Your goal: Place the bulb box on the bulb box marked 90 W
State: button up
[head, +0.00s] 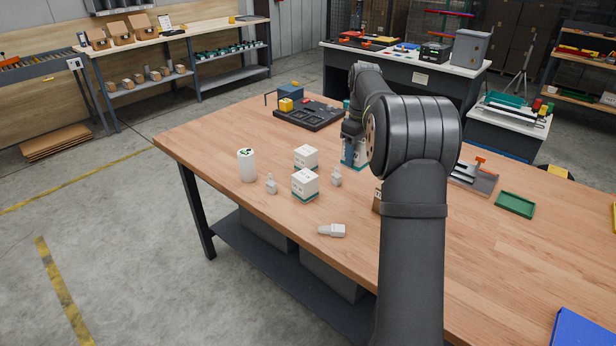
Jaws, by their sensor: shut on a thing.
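Two white bulb boxes with teal lower edges stand on the wooden table, one behind (305,157) and one in front (305,185). Their markings are too small to read, so I cannot tell which is 90 W. My gripper (354,152) is right of the rear box, partly hidden by my arm. It is shut on a white and teal thing, seemingly a bulb box (348,158), of which only part shows. I cannot tell whether this touches the table.
A white cylinder (247,166) stands left of the boxes. Small pale pieces stand at left (271,185) and right (336,178); another (332,230) lies in front. A black tray (308,115) is behind, a green tray (515,205) at right. The table's front left is clear.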

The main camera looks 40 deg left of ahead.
jog(key=a+r, duration=0.2)
jog(key=a, duration=0.2)
send_over(305, 176)
notch_tip(305, 176, down, 6)
jog(key=shift+w+f, duration=0.15)
jog(key=shift+f, duration=0.05)
jog(key=shift+a+f, duration=0.1)
jog(key=shift+f, duration=1.95)
jog(key=shift+f, duration=0.15)
jog(key=o, duration=1)
jog(key=shift+o, duration=0.2)
